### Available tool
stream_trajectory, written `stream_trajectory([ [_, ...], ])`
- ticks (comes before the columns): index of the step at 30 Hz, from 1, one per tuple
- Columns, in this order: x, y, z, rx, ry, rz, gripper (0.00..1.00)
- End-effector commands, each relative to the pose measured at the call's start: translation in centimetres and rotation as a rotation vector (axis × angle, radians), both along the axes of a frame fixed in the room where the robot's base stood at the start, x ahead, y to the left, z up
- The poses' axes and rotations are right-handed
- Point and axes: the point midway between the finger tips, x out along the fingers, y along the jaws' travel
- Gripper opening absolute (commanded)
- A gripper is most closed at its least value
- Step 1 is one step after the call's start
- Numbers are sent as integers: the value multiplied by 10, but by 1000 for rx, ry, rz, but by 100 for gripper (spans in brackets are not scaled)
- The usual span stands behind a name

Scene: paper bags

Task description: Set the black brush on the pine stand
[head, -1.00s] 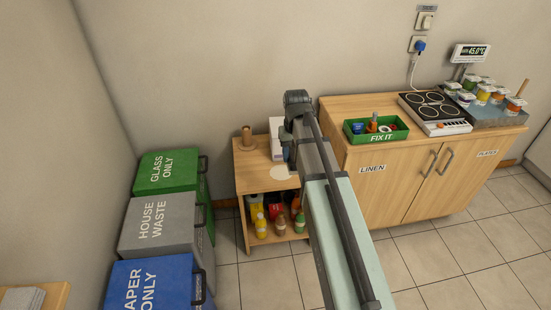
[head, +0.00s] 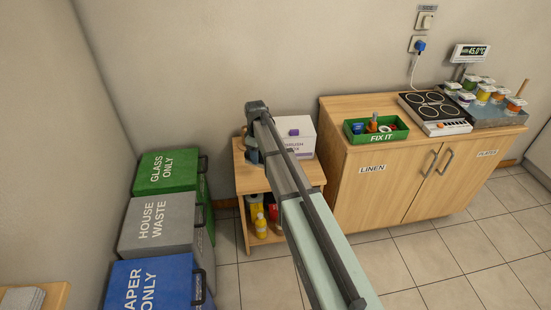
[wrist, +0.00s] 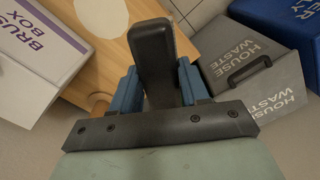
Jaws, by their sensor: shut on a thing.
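The black brush (wrist: 153,55) is held between the blue fingers of my gripper (wrist: 160,82) in the wrist view. Only its dark, rounded, block-like part shows. The low light-wood unit (head: 308,176), which looks like the pine stand, is left of the cabinet in the head view. Its top (wrist: 125,55) lies below the brush in the wrist view, with a pale round spot (wrist: 100,14) on it. My gripper (head: 251,152) is over the left part of that top in the head view. My arm hides the brush there. I cannot tell whether the brush touches the top.
A white brush box (head: 297,135) stands on the right of the unit's top. Bottles (head: 257,222) stand on its lower shelf. Green, grey (head: 158,222) and blue bins stand to the left. A cabinet (head: 375,185) with a green tray and hotplate is to the right.

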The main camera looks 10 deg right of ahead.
Motion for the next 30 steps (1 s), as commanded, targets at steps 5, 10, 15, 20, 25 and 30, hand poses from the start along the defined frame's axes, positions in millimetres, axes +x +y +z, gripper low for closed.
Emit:
stream_trajectory([
  [5,26,8,-12,0,0,255,20],
  [10,39,12,-17,-1,0,443,20],
  [15,46,14,-19,0,0,554,20],
  [20,47,14,-25,0,1,590,20],
  [25,47,14,-47,1,2,592,20],
  [30,47,14,-74,1,2,591,20],
])
